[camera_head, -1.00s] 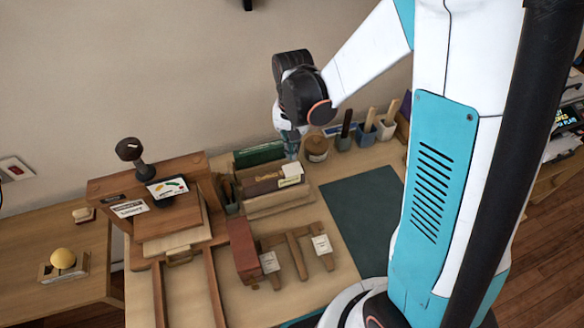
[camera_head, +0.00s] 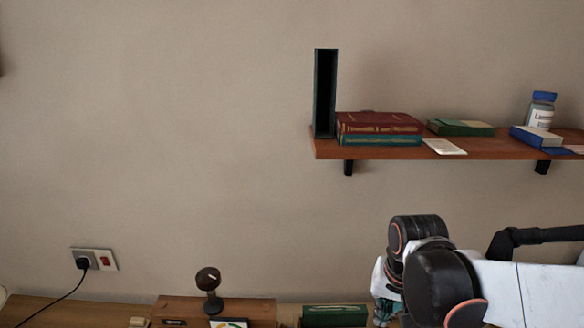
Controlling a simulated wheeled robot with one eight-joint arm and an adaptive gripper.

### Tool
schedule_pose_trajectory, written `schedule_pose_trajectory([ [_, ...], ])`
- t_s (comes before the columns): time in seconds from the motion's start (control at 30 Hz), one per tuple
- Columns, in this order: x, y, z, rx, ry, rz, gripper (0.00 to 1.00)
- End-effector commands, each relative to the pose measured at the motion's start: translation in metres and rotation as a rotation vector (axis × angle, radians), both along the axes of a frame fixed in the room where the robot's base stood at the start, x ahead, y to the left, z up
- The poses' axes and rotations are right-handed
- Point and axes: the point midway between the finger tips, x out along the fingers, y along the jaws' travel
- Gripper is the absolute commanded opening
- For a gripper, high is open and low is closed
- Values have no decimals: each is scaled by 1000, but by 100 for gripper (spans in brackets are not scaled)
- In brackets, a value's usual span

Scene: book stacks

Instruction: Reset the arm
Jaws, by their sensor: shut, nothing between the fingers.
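My arm reaches in from the lower right, with its dark round wrist joints and white link in front of the wall. The body of my gripper (camera_head: 386,296) shows at the bottom, left of the wrist joint, pointing down. Its fingertips are not clearly visible at the lower edge. It is shut and I see nothing held in it.
A wooden wall shelf (camera_head: 485,146) at the upper right bears a dark upright case (camera_head: 325,93), a red book (camera_head: 378,123), other books and a bottle (camera_head: 541,109). Below, a wooden box (camera_head: 180,310) and a green book (camera_head: 335,315) show.

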Motion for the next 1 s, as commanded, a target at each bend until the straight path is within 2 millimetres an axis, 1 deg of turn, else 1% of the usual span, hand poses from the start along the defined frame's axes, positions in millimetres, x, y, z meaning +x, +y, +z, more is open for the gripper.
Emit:
schedule_pose_trajectory([
  [0.03, -7, -1, 5, -4, -20, 14, 0],
  [0.2, -25, -2, 21, -20, -88, 70, 0],
  [0.5, -59, -5, 41, -59, -208, 163, 0],
  [0.8, -90, -7, 49, -109, -321, 250, 0],
  [1.0, -101, -7, 50, -133, -367, 284, 0],
])
